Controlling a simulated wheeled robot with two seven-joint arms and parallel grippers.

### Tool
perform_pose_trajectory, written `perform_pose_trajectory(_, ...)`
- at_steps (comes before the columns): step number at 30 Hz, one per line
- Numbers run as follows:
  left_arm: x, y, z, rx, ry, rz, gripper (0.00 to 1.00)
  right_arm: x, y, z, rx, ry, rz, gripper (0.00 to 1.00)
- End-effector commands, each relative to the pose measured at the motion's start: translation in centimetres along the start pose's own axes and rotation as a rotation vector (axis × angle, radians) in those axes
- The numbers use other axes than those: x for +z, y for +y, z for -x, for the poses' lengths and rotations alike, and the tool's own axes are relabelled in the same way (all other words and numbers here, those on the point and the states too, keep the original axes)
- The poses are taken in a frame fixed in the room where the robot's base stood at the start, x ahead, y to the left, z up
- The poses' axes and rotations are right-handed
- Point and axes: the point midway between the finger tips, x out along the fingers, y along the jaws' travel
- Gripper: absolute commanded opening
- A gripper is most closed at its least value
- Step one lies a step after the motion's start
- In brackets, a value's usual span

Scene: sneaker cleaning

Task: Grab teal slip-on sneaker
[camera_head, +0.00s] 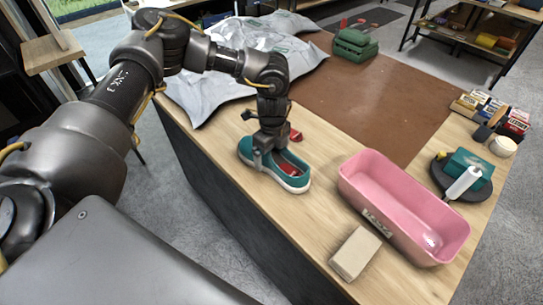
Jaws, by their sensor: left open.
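The teal slip-on sneaker (296,182) lies on the wooden table near its left front edge. It has a white sole rim and a reddish inside. My left gripper (266,160) points down at the sneaker's far end and overlaps its opening in the picture. It is open. The fingertips are partly hidden against the shoe, so I cannot tell whether they touch it. A small red piece (296,135) shows just behind the gripper. My right gripper does not show.
A pink tub (357,184) stands right of the sneaker, with a beige block (355,253) in front. A dark round tray (440,178) with a teal item and white bottle is at right. The brown mat (370,100) is mostly clear.

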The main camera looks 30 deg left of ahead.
Motion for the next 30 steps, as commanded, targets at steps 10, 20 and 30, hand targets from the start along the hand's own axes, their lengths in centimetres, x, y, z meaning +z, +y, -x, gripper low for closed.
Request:
perform_pose_trajectory(10,0.0,0.02,-0.61,-0.001,0.001,0.0,0.91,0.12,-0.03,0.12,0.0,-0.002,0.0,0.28)
perform_pose_trajectory(20,0.01,0.01,-0.58,-0.001,0.001,0.0,0.48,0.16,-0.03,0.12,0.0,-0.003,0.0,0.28)
perform_pose_trajectory(30,0.0,-0.04,-0.47,-0.002,0.001,0.0,0.39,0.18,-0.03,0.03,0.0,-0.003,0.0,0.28)
